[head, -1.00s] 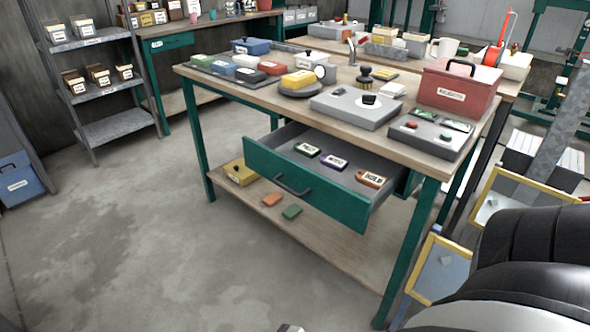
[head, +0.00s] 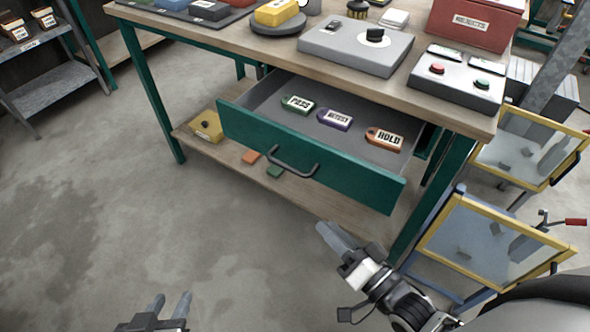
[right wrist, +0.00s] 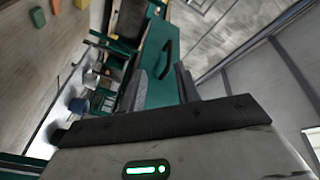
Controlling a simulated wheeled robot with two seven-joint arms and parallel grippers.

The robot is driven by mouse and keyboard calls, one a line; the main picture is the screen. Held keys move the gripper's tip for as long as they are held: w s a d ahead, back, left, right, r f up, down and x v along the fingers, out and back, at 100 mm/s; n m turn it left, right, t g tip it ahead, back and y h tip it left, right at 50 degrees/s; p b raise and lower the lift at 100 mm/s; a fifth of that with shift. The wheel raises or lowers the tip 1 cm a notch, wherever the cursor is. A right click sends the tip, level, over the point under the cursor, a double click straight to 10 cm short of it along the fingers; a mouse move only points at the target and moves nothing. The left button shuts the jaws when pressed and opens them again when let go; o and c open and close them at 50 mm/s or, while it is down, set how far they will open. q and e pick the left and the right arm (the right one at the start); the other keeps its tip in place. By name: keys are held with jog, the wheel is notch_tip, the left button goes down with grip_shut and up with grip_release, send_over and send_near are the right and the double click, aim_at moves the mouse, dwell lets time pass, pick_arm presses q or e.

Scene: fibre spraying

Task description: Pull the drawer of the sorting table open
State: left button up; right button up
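The sorting table (head: 440,103) has its drawer pulled out, with a teal front (head: 350,178) and a dark bar handle (head: 291,164). Inside lie a green PASS tag (head: 297,105), a purple tag (head: 335,120) and an orange HOLD tag (head: 384,138). My right gripper (head: 326,232) is below and right of the handle, apart from it. In the right wrist view the teal front (right wrist: 158,65) and handle (right wrist: 168,50) show beyond its spread, empty fingers. My left gripper (head: 171,300) is open and empty at the bottom edge, over the floor.
Yellow-framed panels (head: 480,245) stand at the right, close to my right arm. The floor (head: 200,215) in front of the drawer is clear.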

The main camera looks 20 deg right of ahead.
aim_at(292, 167)
jog(key=w+a+r, duration=0.1)
jog(key=w, duration=0.3)
jog(key=w+a+r+m+t, duration=0.1)
jog(key=w, duration=0.4)
jog(key=w+a+r+m, duration=0.1)
jog(key=w+r, duration=0.1)
jog(key=w, duration=0.3)
jog(key=shift+w+a+t+y+p, duration=0.15)
jog(key=shift+t+y+p, duration=0.15)
jog(key=shift+p, duration=0.05)
grip_shut()
